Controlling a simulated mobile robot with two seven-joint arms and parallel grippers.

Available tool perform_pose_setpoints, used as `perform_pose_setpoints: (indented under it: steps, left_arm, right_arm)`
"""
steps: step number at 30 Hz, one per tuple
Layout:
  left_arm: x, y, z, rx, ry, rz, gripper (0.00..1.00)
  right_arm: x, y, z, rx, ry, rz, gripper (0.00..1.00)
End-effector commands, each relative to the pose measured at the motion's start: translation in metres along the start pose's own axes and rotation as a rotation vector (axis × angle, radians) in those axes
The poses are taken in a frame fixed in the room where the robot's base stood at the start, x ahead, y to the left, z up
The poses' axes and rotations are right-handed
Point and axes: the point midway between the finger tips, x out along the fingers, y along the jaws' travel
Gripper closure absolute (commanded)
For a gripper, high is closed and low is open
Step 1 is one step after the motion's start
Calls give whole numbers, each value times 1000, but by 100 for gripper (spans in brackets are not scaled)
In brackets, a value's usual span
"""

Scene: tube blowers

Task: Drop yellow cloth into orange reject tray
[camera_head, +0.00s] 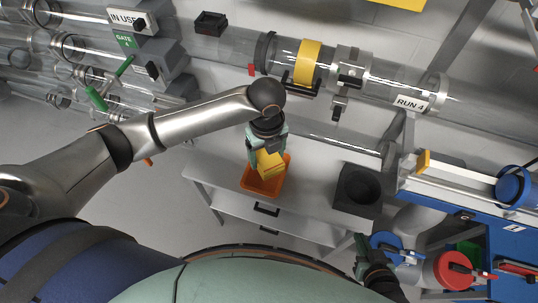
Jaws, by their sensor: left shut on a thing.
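My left gripper (268,149) is shut on the yellow cloth (269,163). It holds the cloth directly over the orange reject tray (262,188), overlapping the tray in this view. I cannot tell whether the cloth touches the tray. The orange tray sits near the left end of a white bench, and its upper part is partly hidden by the gripper and cloth. My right gripper (362,244) is at the lower right, beside a blue round part; its fingers are small and dark, and I cannot tell whether they are open.
A dark square holder (358,189) stands to the right of the tray. A clear tube with a yellow band (309,62) and a RUN 4 label (410,103) runs above the bench. A blue cart (462,211) with red and blue round parts is at the right.

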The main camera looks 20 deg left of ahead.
Motion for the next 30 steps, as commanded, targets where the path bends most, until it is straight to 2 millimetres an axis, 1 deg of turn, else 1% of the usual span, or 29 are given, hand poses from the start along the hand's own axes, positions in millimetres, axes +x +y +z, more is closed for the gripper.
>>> perform_pose_setpoints:
  steps: [1, 3, 6, 10, 17, 21, 23, 30]
  left_arm:
    - [6, -6, 10, -4, 0, 0, 94]
    - [22, -11, 18, -2, 2, 2, 94]
    - [38, -18, 30, -2, 1, 2, 94]
    - [52, -25, 40, 0, 0, -1, 94]
    - [65, -31, 50, 0, 0, -1, 94]
    - [86, -30, 49, 1, 0, 2, 94]
    - [92, -30, 49, 1, 0, 1, 94]
    - [94, -30, 49, 2, -1, 0, 94]
  right_arm:
    - [2, 0, 2, 0, 0, 0, 100]
    - [4, 0, 5, 0, 0, 0, 100]
    - [7, 0, 8, 0, 0, 0, 100]
    - [9, 1, 10, 0, -1, 0, 100]
    - [11, 1, 12, 0, -1, 0, 100]
    - [12, 1, 13, 0, -1, 0, 100]
    - [12, 1, 14, 0, -1, 0, 100]
    - [12, 1, 13, 0, -1, 0, 100]
